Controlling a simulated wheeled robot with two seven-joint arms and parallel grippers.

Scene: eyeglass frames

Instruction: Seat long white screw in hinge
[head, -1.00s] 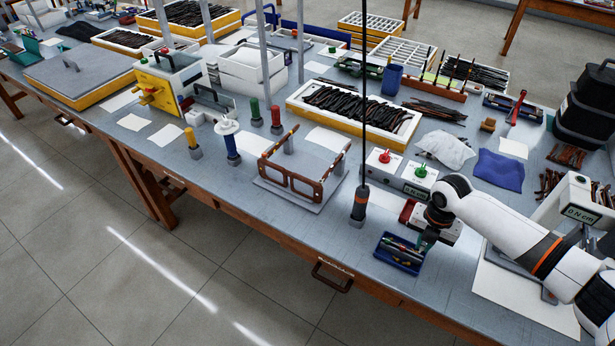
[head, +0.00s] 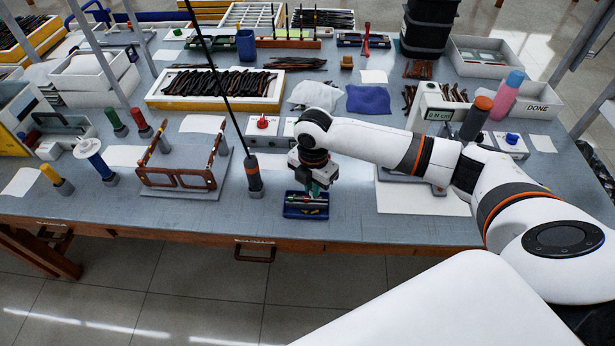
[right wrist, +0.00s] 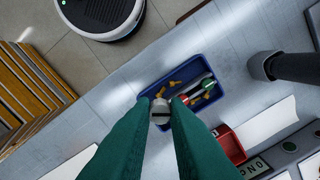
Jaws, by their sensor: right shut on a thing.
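My right gripper (head: 313,188) is over the back of a small blue tray (head: 305,211) near the table's front edge. In the right wrist view its green fingers (right wrist: 161,112) are shut on a pale grey-white screw (right wrist: 160,106), with its slotted head facing the camera. The screw is above or just at the tray (right wrist: 193,64); I cannot tell whether it touches. The brown eyeglass frame (head: 177,182) rests on a grey stand left of the tray, its temples pointing back. Its hinges are too small to make out. My left gripper is not in view.
An upright black-and-orange driver (head: 253,176) stands between the frame and the tray. The tray holds small yellow pieces (right wrist: 185,81) and red and green capped items. Behind are a box with a red knob (head: 263,124) and a white box of dark frames (head: 215,90).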

